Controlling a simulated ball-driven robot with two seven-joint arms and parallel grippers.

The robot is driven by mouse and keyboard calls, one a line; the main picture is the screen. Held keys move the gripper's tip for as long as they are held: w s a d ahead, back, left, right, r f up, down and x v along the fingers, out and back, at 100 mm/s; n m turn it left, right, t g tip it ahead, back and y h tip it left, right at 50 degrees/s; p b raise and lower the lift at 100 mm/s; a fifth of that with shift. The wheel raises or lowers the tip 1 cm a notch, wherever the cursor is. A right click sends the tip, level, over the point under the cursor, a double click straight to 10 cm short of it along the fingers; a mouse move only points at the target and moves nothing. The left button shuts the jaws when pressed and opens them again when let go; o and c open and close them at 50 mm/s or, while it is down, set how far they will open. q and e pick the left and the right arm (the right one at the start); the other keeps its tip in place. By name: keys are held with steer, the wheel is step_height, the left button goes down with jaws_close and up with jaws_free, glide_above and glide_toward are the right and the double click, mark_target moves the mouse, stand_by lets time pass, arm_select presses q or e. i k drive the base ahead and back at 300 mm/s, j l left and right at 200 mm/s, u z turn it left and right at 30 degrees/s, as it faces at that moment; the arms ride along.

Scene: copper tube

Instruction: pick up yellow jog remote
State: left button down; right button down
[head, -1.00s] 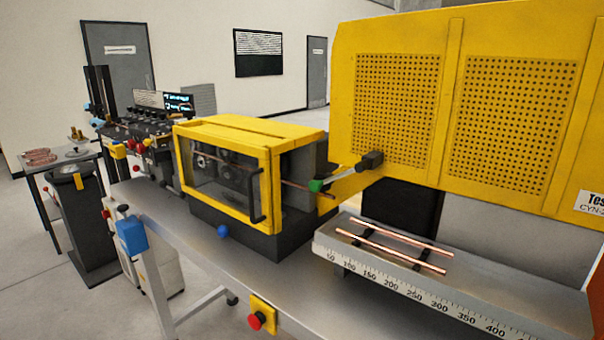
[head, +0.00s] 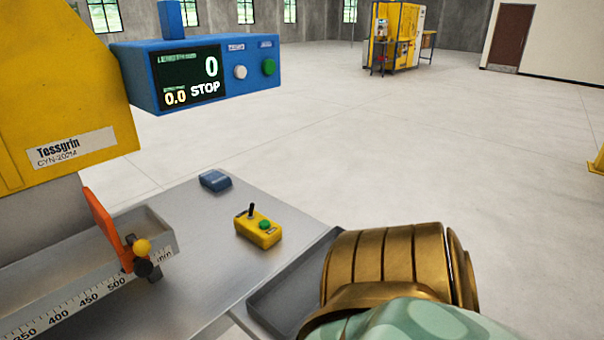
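The yellow jog remote (head: 258,232) lies on the grey metal table (head: 215,262), near its right edge. It is a small yellow box with a black joystick and a green button on top. A bronze ribbed part with pale green below it, which looks like my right arm, fills the lower right of the head view, to the right of the remote and apart from it. Neither gripper's fingers show.
A small blue box (head: 215,181) lies behind the remote. A blue display panel (head: 197,72) reading STOP hangs above. The ruled trough (head: 160,243) with an orange stop (head: 103,226) stands to the left. A dark grey tray (head: 290,300) adjoins the table's right edge.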

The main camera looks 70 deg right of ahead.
mark_target(249, 228)
steer(key=z, duration=1.95)
